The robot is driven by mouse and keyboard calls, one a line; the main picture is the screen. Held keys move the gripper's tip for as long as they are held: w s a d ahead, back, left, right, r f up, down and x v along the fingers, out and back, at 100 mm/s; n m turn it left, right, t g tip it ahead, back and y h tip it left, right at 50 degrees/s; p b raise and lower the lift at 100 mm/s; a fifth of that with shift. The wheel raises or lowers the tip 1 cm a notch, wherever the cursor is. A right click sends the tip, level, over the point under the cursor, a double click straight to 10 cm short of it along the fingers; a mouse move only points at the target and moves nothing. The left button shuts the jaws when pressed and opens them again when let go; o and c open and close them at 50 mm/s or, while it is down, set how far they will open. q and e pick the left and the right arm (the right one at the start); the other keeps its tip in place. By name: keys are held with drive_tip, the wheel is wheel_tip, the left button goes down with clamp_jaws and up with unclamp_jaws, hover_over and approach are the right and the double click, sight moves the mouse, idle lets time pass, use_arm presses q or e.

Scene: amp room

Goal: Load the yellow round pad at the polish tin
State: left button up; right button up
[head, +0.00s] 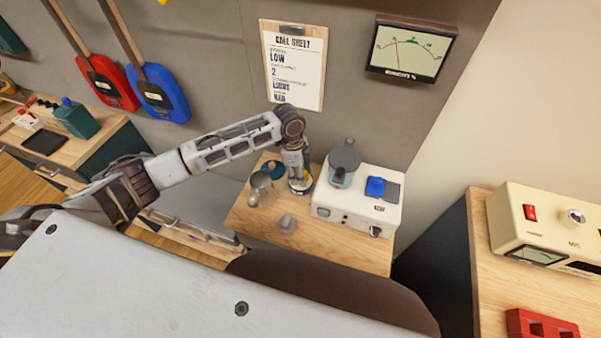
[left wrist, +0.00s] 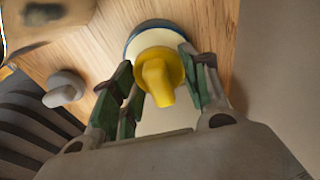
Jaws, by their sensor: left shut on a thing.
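The yellow round pad (left wrist: 158,72) has a knob-like grip on top and sits between the fingers of my left gripper (left wrist: 160,88). My left gripper also shows in the head view (head: 298,178), pointing down over the small wooden table, shut on the pad's grip. I cannot tell whether the pad touches the tin's contents. In the head view my gripper hides most of the pad and tin. My right gripper is in neither view.
A white box (head: 358,207) with a grey canister (head: 344,163) and a blue block (head: 375,187) is close on the right.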

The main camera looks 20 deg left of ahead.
use_arm(q)
drive_tip(key=shift+f, duration=0.45)
idle(1.0)
drive_tip(key=shift+s+f+p, duration=0.15)
drive_tip(key=shift+f+p, duration=0.05)
drive_tip(key=shift+p, duration=0.15)
idle(3.4)
drive_tip(key=shift+r, duration=0.1)
drive_tip(key=shift+r+p, duration=0.2)
drive_tip(key=shift+p, duration=0.15)
drive_tip(key=shift+r+p, duration=2.2)
drive_tip(key=shift+p, duration=0.1)
drive_tip(key=shift+r, duration=1.15)
